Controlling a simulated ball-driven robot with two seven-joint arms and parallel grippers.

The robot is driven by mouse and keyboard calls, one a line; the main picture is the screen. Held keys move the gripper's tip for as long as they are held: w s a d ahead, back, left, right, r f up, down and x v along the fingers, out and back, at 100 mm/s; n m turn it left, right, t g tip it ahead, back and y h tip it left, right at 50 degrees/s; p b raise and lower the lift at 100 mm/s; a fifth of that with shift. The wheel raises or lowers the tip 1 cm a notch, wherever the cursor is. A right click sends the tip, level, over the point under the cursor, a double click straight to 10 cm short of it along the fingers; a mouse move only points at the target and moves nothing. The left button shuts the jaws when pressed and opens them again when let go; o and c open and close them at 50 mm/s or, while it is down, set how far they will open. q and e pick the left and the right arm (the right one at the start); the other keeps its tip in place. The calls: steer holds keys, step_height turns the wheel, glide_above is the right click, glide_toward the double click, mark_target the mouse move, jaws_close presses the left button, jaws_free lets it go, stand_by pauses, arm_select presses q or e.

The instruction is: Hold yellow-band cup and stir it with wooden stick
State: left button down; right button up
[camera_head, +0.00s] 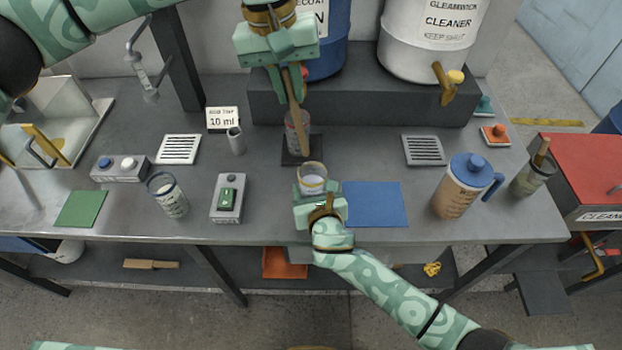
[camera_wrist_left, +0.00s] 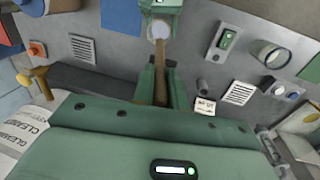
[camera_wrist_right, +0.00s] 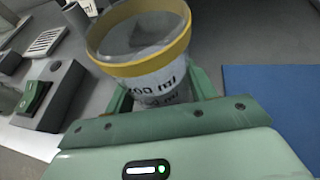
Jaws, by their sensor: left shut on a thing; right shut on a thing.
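The yellow-band cup (camera_head: 312,181) is a clear cup with pale contents, upright near the front middle of the bench. My right gripper (camera_head: 317,192) is shut around it from the front; the right wrist view shows its yellow rim band (camera_wrist_right: 145,68) and ml markings between the fingers. My left gripper (camera_head: 289,88) is shut on the wooden stick (camera_head: 296,112), which points down at a slant. In the left wrist view the stick (camera_wrist_left: 160,62) reaches toward the held cup.
A blue mat (camera_head: 375,204) lies right of the held cup, a switch box (camera_head: 229,198) and a glass (camera_head: 168,196) left. A blue-lidded jug (camera_head: 459,188) stands farther right. A dark raised shelf (camera_head: 350,100) carries drums behind.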

steer(key=o, duration=1)
steer(key=shift+c, duration=0.2)
steer(key=v, duration=1.1)
steer(key=shift+s+r, duration=0.1)
steer(key=shift+s, duration=0.3)
steer(key=shift+s+d, duration=0.1)
steer(key=shift+d, duration=0.1)
